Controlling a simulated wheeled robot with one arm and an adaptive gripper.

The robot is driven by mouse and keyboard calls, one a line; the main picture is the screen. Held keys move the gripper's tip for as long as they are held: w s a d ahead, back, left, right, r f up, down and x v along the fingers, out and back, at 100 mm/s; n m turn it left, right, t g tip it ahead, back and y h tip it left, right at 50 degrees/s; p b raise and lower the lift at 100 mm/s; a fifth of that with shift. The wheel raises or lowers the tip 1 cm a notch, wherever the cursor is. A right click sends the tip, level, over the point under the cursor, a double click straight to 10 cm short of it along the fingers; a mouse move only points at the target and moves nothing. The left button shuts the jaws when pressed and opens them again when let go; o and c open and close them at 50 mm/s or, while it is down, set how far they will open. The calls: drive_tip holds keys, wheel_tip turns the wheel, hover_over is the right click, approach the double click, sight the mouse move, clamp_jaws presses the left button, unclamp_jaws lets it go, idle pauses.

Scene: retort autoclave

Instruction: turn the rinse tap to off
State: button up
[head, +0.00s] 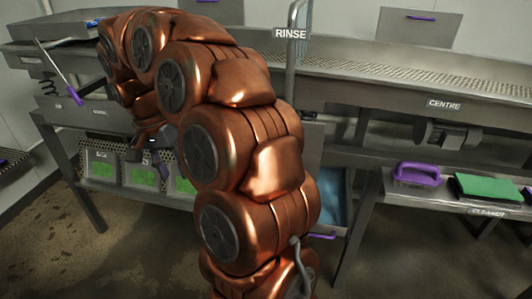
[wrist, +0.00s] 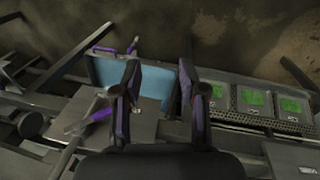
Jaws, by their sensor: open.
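The lower part of the pipe is hidden by my arm, and I cannot make out the rinse tap's handle there. My gripper (wrist: 164,95) is open and empty in the wrist view, with its two dark fingers apart. In the wrist view a purple handle (wrist: 97,116) lies left of the fingers; I cannot tell whether it belongs to the rinse tap. In the head view the gripper is small and dark, partly behind my arm.
A purple-handled lever (head: 68,83) tilts up at the left. A purple-handled tool (head: 416,174) and green pad (head: 486,187) lie on a lower shelf.

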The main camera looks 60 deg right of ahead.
drive_tip(key=w+d+m, duration=0.4)
drive_tip(key=d+m, duration=0.1)
drive_tip(key=d, duration=0.5)
drive_tip(key=s+d+f+m+g, duration=0.1)
drive_tip(key=s+d+m, duration=0.1)
drive_tip(key=d+m, duration=0.2)
drive_tip(key=s+d+f+m+g, duration=0.1)
drive_tip(key=d+m, duration=0.4)
drive_tip(key=d, duration=0.5)
drive_tip(key=s+d+f+m, duration=0.2)
drive_tip(key=d+f+m, duration=0.1)
drive_tip(key=d+m, duration=0.2)
drive_tip(key=shift+s+d+f+g+h+b, duration=0.1)
drive_tip(key=shift+s+d+g+h+b, duration=0.1)
drive_tip(key=shift+d, duration=0.3)
drive_tip(key=shift+s+d+f+g+h+b, duration=0.1)
drive_tip(key=shift+s+d+g+b, duration=0.1)
drive_tip(key=shift+d, duration=0.25)
drive_tip(key=shift+s+d+m, duration=0.25)
drive_tip(key=shift+m, duration=0.25)
drive_tip(key=shift+s+f, duration=0.25)
drive_tip(key=shift+f, duration=0.15)
drive_tip(key=shift+p+x, duration=0.85)
drive_tip(key=shift+x, duration=2.55)
drive_tip(key=shift+w, duration=0.1)
clamp_jaws()
